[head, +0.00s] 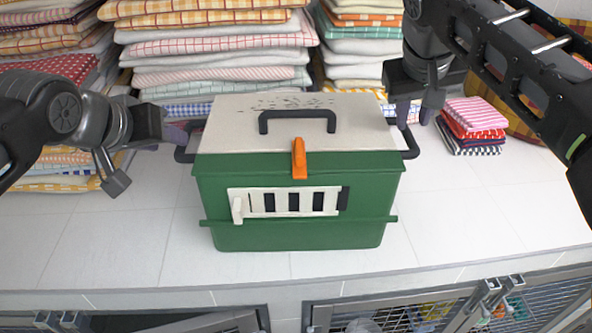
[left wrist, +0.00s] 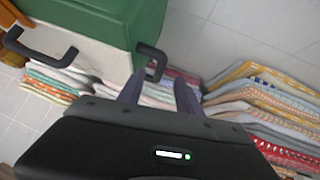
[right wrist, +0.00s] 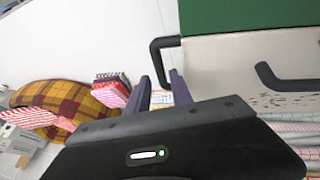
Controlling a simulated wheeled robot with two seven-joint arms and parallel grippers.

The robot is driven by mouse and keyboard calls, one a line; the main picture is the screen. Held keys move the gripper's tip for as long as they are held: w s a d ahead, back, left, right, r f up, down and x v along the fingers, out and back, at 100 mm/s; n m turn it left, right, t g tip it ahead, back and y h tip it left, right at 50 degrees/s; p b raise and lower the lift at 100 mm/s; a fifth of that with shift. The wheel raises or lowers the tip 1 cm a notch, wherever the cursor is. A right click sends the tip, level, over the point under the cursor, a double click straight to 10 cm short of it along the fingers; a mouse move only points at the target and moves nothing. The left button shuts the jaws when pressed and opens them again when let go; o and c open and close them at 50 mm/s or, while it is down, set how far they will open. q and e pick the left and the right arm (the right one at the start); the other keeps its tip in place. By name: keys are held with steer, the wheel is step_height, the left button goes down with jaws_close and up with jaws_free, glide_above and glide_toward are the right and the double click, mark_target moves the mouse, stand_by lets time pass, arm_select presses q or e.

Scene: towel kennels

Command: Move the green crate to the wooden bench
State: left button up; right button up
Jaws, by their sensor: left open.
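The green crate (head: 290,185) stands upright on a white tiled counter (head: 110,240). It has a pale lid with a dark top handle, an orange latch, a slotted white front door and a dark handle on each side. My left gripper (head: 180,132) is open at the left side handle; in the left wrist view the handle (left wrist: 152,60) shows at its fingertips. My right gripper (head: 410,112) is at the right side handle; in the right wrist view its fingers stand apart around the end of the handle (right wrist: 158,65). I see no grip on either handle.
Stacks of folded towels (head: 210,50) stand close behind the crate. A small red and pink pile (head: 472,122) and a plaid cushion-like item (right wrist: 62,105) lie to the right. Wire-fronted kennels (head: 400,312) are below the counter edge. No wooden bench is visible.

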mark_target(409, 135)
arm_select(q)
steer(key=shift+s, duration=0.15)
arm_select(e)
steer(key=shift+s, duration=0.15)
steer(key=shift+x, duration=1.2)
arm_select(q)
steer(key=shift+x, duration=3.95)
arm_select(e)
steer(key=shift+x, duration=2.7)
arm_select(q)
steer(key=shift+c, duration=0.4)
arm_select(e)
steer(key=shift+c, duration=0.4)
arm_select(q)
steer(key=c, duration=0.4)
arm_select(e)
steer(key=c, duration=0.5)
arm_select(q)
jaws_close()
arm_select(e)
jaws_close()
